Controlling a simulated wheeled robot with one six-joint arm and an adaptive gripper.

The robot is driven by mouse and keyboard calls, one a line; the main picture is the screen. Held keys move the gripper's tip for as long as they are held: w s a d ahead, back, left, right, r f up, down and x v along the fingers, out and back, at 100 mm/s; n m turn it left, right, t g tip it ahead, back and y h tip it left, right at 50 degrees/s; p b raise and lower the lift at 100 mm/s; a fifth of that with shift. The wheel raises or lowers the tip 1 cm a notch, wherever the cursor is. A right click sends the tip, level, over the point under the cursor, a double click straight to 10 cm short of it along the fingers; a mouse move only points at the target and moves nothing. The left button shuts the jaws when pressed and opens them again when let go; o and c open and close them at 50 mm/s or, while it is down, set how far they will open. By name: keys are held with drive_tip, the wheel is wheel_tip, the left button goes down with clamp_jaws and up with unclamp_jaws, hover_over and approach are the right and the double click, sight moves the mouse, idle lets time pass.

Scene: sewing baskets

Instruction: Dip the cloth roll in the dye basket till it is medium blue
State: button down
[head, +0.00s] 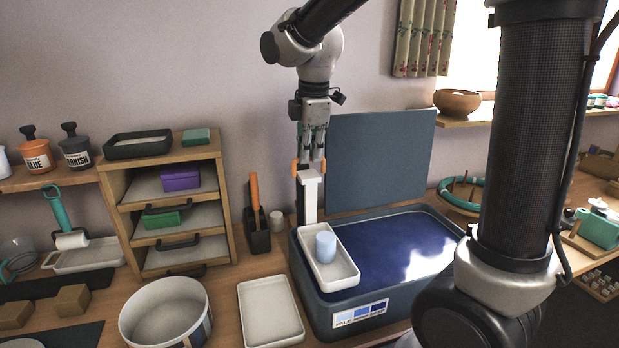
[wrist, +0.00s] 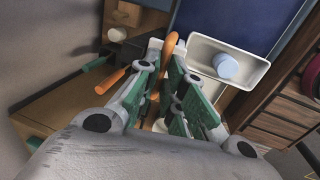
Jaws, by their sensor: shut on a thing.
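The cloth roll (head: 326,247) is a small pale blue cylinder standing upright in a narrow white tray (head: 347,281). The tray is over the left part of the dye basket (head: 309,284), a blue-grey tub of dark blue dye (head: 397,240). I cannot tell whether the tray touches the rim. My gripper (head: 311,160) is shut at the top of a white upright with an orange part (head: 308,197), behind the tray and seemingly its handle. In the wrist view the roll (wrist: 226,67) sits in the tray (wrist: 256,74), beyond my fingers (wrist: 166,100). The roll's underside is hidden.
A label (head: 360,313) with blue swatches is on the basket's front. A blue-grey panel (head: 378,160) stands behind it. An empty white tray (head: 270,312) and a round white tub (head: 166,312) are to the left. A black holder (head: 258,240) with an orange-handled tool stands close by.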

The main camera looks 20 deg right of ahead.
drive_tip(key=shift+r, duration=1.1)
drive_tip(key=c, duration=1.5)
unclamp_jaws()
drive_tip(key=shift+f, duration=0.15)
drive_tip(key=r, duration=0.4)
drive_tip(key=s+r, duration=0.1)
drive_tip(key=r, duration=0.3)
drive_tip(key=s+r, duration=0.1)
drive_tip(key=r, duration=0.2)
drive_tip(key=shift+s+r, duration=0.15)
drive_tip(key=shift+r, duration=0.25)
